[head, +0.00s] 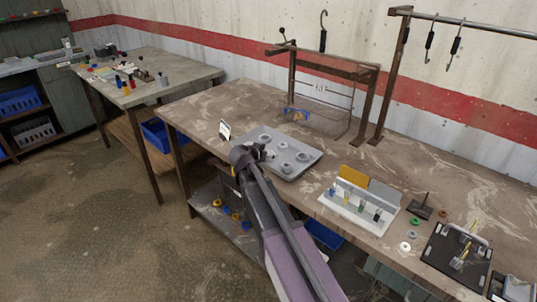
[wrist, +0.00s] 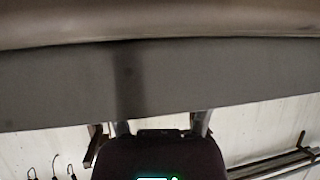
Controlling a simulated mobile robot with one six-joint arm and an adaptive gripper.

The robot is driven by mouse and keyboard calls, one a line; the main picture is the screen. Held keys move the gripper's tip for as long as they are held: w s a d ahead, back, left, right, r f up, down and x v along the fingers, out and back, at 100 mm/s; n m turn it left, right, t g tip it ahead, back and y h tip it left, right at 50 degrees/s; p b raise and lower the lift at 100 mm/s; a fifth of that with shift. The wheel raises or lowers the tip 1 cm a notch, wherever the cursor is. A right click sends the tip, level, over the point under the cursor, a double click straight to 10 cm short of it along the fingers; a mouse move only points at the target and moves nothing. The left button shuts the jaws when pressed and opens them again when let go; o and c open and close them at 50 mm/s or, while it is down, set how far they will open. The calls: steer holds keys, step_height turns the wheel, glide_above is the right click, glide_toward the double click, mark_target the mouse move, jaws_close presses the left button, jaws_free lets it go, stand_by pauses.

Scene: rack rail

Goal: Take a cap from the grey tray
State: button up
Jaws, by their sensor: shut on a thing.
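The grey tray (head: 306,150) lies on the long worktable and holds several round grey caps, such as one cap (head: 302,157) near its middle right. My gripper (head: 266,154) is low at the tray's near left edge, shut on a cap there, though the grip itself is mostly hidden. In the wrist view my gripper (wrist: 161,126) shows two fingers held apart, reaching to a wide grey band that looks like the tray (wrist: 230,80). The fingertips and the held cap cannot be made out there.
A small upright card (head: 224,131) stands left of the tray. A metal frame (head: 334,85) with a wire rack is behind it. A white stand (head: 360,208) with yellow and grey panels is to the right. Hooks (head: 455,42) hang from a rail.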

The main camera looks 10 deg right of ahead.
steer(key=shift+r+p, duration=1.5)
steer(key=shift+r, duration=0.15)
steer(key=s+a, duration=0.2)
steer(key=s, duration=0.5)
steer(key=s+a+r+p, duration=0.1)
steer(key=s+a, duration=0.1)
steer(key=s, duration=0.6)
steer(key=shift+s+r, duration=0.2)
steer(key=shift+a, duration=0.1)
steer(key=shift+r+p, duration=0.1)
steer(key=shift+p, duration=0.2)
